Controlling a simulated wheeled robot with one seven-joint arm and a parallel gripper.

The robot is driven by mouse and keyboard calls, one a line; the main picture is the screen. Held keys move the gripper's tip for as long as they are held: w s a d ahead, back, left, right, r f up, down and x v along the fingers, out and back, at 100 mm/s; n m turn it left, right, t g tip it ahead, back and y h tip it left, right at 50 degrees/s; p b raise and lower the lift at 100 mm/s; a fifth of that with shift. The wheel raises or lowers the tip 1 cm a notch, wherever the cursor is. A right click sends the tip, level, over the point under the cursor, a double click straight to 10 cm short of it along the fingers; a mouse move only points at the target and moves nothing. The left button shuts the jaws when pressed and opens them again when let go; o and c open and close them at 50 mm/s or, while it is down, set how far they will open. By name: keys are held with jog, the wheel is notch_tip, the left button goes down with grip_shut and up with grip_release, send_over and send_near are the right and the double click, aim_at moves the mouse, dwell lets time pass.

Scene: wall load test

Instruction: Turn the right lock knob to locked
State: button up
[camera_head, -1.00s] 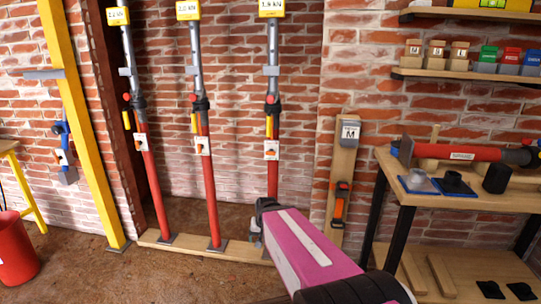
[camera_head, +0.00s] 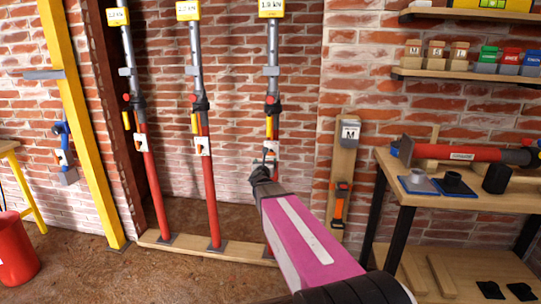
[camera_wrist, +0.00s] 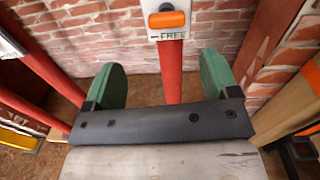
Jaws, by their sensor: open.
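The right prop (camera_head: 271,124) is a red tube with a grey upper part and a yellow readout on top. Its white lock plate (camera_head: 270,146) shows just above my gripper (camera_head: 264,168) in the head view. In the wrist view the orange right lock knob (camera_wrist: 167,19) lies horizontal on the plate, above the word FREE. My gripper (camera_wrist: 162,82) is open, its two green fingers apart on either side of the red tube in the picture, below the knob. Nothing is between the fingers that they touch. The head view hides the fingertips' detail.
Two similar props (camera_head: 208,170) (camera_head: 148,165) stand to the left on a wooden sill (camera_head: 190,248). A wooden board (camera_head: 342,165) with an orange-handled tool is to the right. A workbench (camera_head: 430,215) stands further right. A yellow post (camera_head: 80,130) is at left.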

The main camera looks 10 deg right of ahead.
aim_at(270, 154)
jog(key=shift+m+h, duration=0.3)
jog(key=shift+m, duration=0.3)
jog(key=x, duration=1.1)
jog(key=shift+d+r, duration=0.15)
jog(key=shift+d, duration=0.1)
jog(key=shift+s, duration=0.1)
jog(key=c, duration=0.9)
